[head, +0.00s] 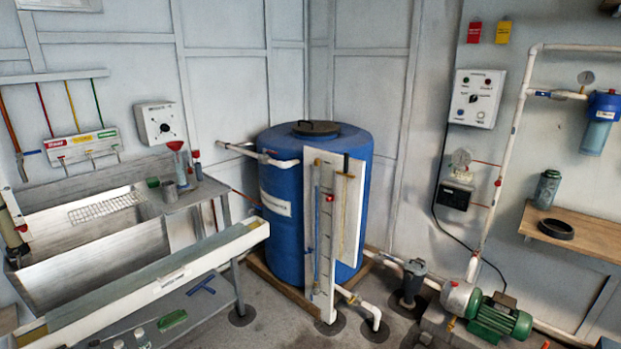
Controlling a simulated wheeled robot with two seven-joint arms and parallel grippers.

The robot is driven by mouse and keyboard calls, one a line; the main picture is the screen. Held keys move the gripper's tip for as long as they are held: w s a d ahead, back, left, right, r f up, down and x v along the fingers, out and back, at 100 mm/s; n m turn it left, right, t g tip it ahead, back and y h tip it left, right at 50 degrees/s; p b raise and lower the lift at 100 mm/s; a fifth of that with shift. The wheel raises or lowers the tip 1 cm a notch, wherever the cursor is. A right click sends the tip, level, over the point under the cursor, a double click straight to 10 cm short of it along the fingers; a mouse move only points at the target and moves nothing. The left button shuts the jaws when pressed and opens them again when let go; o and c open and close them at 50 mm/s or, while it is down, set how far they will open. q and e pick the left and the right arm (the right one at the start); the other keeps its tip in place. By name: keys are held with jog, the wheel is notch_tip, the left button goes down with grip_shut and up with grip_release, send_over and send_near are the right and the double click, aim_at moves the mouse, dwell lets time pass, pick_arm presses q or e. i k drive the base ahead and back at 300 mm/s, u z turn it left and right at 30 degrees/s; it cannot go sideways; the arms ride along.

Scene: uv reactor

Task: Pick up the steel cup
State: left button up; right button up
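A small grey metal cup (169,191), which looks like the steel cup, stands upright on the right-hand ledge of the steel sink (95,262). A small green item (153,182) sits just to its left. A red funnel-topped item (177,158) stands close behind it, partly above it in the picture. Neither of my grippers shows in the head view.
A long pale beam-like unit (165,280) runs in front of the sink, between it and the open floor. A blue tank (285,240) stands in the corner. A green motor pump (500,318) and white pipes are at the right. A wooden shelf (590,238) is at the far right.

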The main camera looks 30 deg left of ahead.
aim_at(168, 188)
jog(key=u, duration=0.05)
jog(key=i, duration=1.65)
jog(key=u, duration=1.1)
jog(key=i, duration=1.1)
jog(key=u, duration=0.7)
